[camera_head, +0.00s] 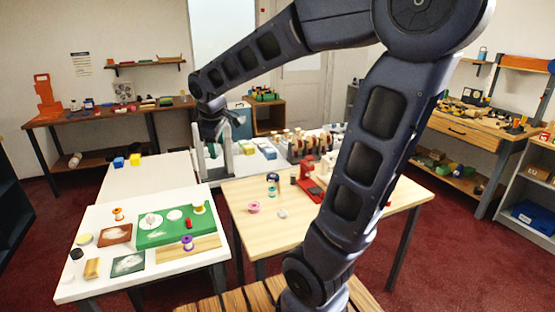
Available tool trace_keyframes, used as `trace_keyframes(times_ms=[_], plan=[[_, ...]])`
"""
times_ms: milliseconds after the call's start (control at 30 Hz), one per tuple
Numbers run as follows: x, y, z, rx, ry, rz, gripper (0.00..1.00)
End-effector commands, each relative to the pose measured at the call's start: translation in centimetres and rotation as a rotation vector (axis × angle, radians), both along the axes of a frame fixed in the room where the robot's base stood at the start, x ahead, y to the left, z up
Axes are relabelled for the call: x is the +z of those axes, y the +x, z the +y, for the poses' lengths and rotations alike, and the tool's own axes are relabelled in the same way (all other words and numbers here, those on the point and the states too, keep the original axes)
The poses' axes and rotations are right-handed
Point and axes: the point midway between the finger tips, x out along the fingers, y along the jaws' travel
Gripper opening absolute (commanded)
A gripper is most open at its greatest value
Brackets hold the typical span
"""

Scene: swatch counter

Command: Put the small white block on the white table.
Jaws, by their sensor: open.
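No small white block can be made out for certain. A small pale piece (282,214) lies on the light wooden table (245,190), but its shape is too small to tell. Two white tabletops show at the left: the near one (75,290), holding a green mat and several small items, and a barer one (150,183) behind it with a blue and a yellow block (135,160). My gripper (212,135) is open, raised at the end of my arm near a grey upright post. Its fingers are small and dark, and nothing is visibly held.
A red device (306,168) and a pink ring (253,208) are on the wooden table. A rear counter (250,165) holds several colored items. My arm hides part of the wooden table's right side.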

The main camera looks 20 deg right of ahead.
Motion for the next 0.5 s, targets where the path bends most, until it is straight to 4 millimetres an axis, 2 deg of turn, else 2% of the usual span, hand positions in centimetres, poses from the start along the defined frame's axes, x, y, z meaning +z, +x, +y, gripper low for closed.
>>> trace_keyframes(times_ms=[33,200,400,500], plan=[[0.4,-1.1,-2.0,-0.081,0.030,-0.011,0.53],[0.7,-4.8,-6.8,-0.344,0.142,-0.035,0.53],[0.2,-9.6,-11.1,-0.643,0.279,-0.064,0.53],[-0.2,-11.7,-12.6,-0.770,0.339,-0.077,0.53]])
